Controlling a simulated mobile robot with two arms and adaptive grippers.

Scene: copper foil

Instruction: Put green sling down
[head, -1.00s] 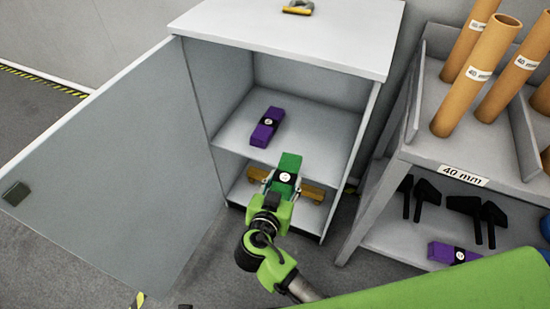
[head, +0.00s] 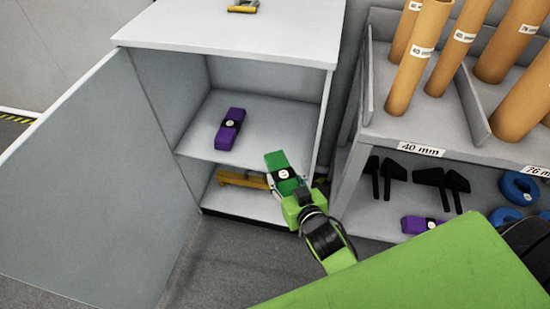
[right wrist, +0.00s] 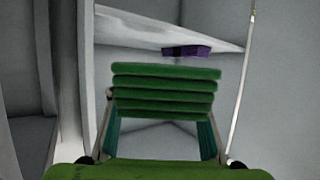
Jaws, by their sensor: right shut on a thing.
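The green sling (head: 277,163) is a folded bundle with a black band and a white label. My right gripper (head: 287,183) is shut on it and holds it in front of the open cabinet, toward the right side of the opening. In the right wrist view the sling (right wrist: 165,90) shows as stacked green folds between the fingers of my right gripper (right wrist: 163,120). A purple sling (head: 230,129) lies on the cabinet's middle shelf (head: 268,126), left of the green sling in the head view. My left gripper is not in view.
The cabinet door (head: 90,190) stands wide open at the left. A rack (head: 400,127) with brown tubes (head: 416,50) stands close at the right. The middle shelf is clear right of the purple sling.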

